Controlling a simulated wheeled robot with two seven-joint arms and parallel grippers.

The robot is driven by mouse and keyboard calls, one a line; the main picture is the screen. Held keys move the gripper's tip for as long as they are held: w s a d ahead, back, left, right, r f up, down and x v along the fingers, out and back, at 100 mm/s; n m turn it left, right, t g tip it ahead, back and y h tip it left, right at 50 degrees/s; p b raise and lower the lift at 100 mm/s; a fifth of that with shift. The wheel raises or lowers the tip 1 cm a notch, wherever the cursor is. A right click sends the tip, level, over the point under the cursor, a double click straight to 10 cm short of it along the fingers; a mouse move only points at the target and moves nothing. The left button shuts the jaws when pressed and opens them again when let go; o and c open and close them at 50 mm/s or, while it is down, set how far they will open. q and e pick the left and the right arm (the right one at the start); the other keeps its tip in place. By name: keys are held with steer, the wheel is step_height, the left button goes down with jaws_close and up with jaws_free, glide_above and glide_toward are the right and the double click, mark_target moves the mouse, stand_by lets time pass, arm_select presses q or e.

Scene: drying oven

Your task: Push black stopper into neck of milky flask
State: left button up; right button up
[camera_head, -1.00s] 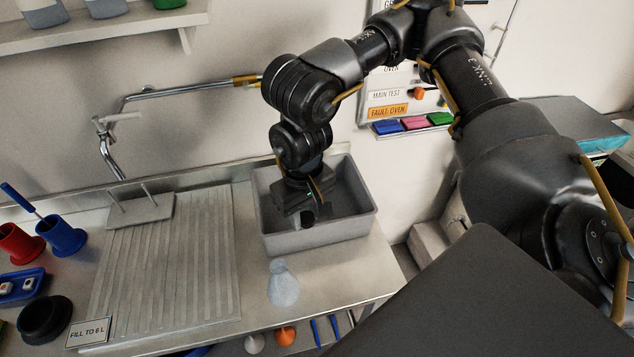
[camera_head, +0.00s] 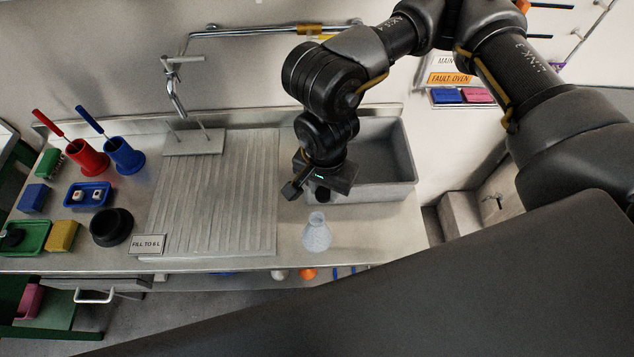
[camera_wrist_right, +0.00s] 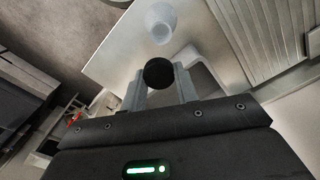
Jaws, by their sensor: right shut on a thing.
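The milky flask (camera_head: 316,234) stands upright on the steel worktop in front of the grey sink basin. It also shows in the right wrist view (camera_wrist_right: 160,22), beyond my fingertips. My right gripper (camera_head: 308,192) is shut on the black stopper (camera_wrist_right: 158,73), which sits between its two fingertips (camera_wrist_right: 160,88). In the head view the stopper (camera_head: 322,194) shows as a dark piece below the gripper. The gripper is above and just behind the flask, and the stopper is apart from the flask's neck. My left gripper is not in view.
The grey basin (camera_head: 392,190) is behind and right of the flask. A ribbed drainboard (camera_head: 215,195) lies to the left, with a sign (camera_head: 148,244) at its front corner. A black round dish (camera_head: 111,227) and red (camera_head: 88,158) and blue (camera_head: 124,156) holders stand further left. The worktop's front edge is close to the flask.

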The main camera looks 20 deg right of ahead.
mark_target(318, 196)
steer(key=shift+s+a+m, duration=0.5)
steer(key=shift+a+m, duration=0.2)
steer(key=shift+a, duration=0.15)
steer(key=shift+f+b, duration=0.55)
steer(key=shift+f, duration=0.9)
step_height(318, 196, down, 3)
steer(key=shift+r+b, duration=0.1)
steer(key=shift+b, duration=1.05)
steer(key=shift+f+b, duration=0.55)
steer(key=shift+b, duration=0.05)
steer(key=shift+f+b, duration=0.15)
steer(key=shift+b, duration=0.75)
steer(key=shift+f+b, duration=0.4)
steer(key=shift+b, duration=0.3)
